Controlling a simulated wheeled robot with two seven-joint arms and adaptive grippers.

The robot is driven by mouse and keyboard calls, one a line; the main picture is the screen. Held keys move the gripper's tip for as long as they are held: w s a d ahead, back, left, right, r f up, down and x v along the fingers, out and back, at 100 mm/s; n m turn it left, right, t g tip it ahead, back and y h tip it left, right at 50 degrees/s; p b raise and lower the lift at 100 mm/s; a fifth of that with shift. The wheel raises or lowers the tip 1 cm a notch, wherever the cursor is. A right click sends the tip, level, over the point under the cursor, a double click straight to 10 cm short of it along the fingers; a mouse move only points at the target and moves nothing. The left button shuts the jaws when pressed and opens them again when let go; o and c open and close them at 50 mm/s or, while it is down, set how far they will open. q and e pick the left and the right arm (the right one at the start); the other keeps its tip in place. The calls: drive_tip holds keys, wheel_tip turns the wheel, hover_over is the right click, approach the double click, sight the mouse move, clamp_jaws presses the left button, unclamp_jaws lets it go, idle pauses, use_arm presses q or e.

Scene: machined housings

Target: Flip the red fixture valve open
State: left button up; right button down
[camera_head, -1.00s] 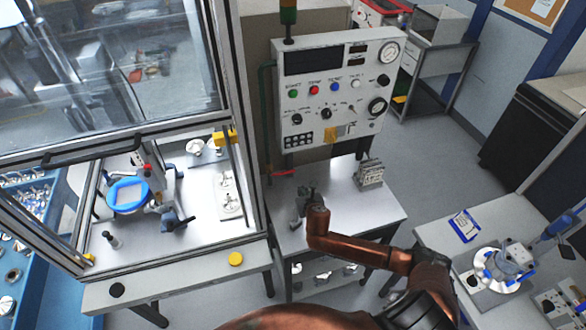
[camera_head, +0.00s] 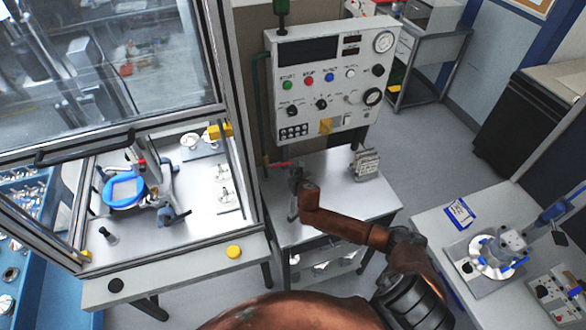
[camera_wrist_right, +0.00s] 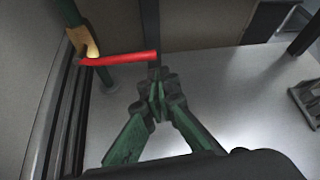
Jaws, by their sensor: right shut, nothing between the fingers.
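The red valve lever (camera_head: 279,164) sticks out to the right, low beside the control panel. In the right wrist view the lever (camera_wrist_right: 122,58) lies roughly level, running from a brass valve body (camera_wrist_right: 84,44) on a green pipe. My right gripper (camera_head: 296,172) is at the back of the steel table, just right of and slightly below the lever. In the wrist view the right gripper (camera_wrist_right: 158,98) has its green-linked fingers shut and empty. Its tips show just below the lever's free end; whether they touch cannot be told. My left gripper is not in view.
The control panel (camera_head: 326,84) stands behind the steel table (camera_head: 335,185). A grey finned block (camera_head: 366,164) sits on the table to the right. A glazed enclosure frame (camera_head: 232,130) rises close on the left. The table between gripper and block is clear.

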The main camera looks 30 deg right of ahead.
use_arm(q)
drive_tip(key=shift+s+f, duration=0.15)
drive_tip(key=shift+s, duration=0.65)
use_arm(e)
drive_tip(key=x, duration=0.3)
drive_tip(key=shift+w, duration=0.1)
drive_tip(key=shift+w, duration=0.1)
